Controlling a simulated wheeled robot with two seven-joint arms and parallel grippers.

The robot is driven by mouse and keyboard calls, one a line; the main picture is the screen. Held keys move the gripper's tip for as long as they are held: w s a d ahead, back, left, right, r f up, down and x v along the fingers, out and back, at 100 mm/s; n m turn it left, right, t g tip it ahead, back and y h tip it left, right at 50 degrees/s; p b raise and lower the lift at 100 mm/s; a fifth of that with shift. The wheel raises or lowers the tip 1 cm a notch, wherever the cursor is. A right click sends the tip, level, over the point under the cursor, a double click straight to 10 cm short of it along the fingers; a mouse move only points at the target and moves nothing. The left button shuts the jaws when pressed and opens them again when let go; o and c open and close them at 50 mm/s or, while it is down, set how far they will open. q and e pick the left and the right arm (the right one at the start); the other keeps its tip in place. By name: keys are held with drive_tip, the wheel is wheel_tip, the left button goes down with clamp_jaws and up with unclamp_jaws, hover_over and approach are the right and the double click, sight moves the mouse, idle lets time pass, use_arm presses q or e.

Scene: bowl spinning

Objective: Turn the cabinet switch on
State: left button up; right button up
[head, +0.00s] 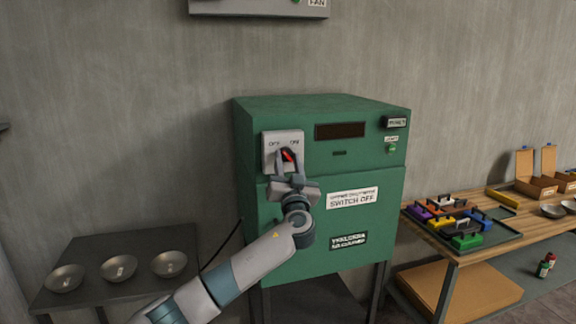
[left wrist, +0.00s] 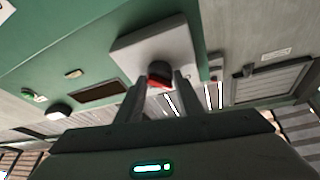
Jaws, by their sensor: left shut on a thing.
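The green cabinet (head: 310,240) stands against the wall. Its switch is a red-marked knob (head: 288,155) on a light grey plate (head: 270,158) with OFF lettered at the left and a second, blurred word at the right. My left gripper (head: 287,160) is at the plate, with its fingers closed around the knob. In the left wrist view the fingers (left wrist: 160,95) stand on either side of the dark knob with its red part (left wrist: 159,79). The fingers partly hide the knob, so its exact angle is hard to tell. My right gripper is not in view.
A dark table (head: 110,255) with several metal bowls is at the left. A dark display (head: 340,131) and a green button (head: 392,147) are on the cabinet front.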

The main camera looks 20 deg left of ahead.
use_arm(q)
drive_tip(key=shift+f+m+h+b, duration=0.15)
drive_tip(key=shift+m+h+b, duration=0.35)
drive_tip(key=shift+m+b, duration=0.55)
drive_tip(key=shift+m+h+b, duration=0.4)
drive_tip(key=shift+m+b, duration=0.05)
drive_tip(key=shift+m, duration=0.2)
drive_tip(key=shift+r+m, duration=0.3)
drive_tip(key=shift+m, duration=0.1)
drive_tip(key=shift+a+r+m+h+p, duration=0.1)
drive_tip(key=shift+r+m+h+p, duration=0.1)
drive_tip(key=shift+m+h+p, duration=0.55)
drive_tip(key=m+p, duration=0.2)
drive_tip(key=p, duration=0.1)
drive_tip(key=m+g+h+p, duration=0.1)
drive_tip(key=m+p, duration=0.2)
drive_tip(key=r+m+g+h+p, duration=0.1)
drive_tip(key=m+p, duration=0.2)
drive_tip(key=p, duration=0.1)
drive_tip(key=shift+s, duration=0.1)
drive_tip(key=shift+f+m+g+h+p, duration=0.15)
drive_tip(key=shift+m+g+h+p, duration=0.25)
drive_tip(key=shift+m, duration=0.65)
drive_tip(key=m+g, duration=0.1)
drive_tip(key=m, duration=0.2)
drive_tip(key=shift+g, duration=0.3)
drive_tip(key=shift+m, duration=0.3)
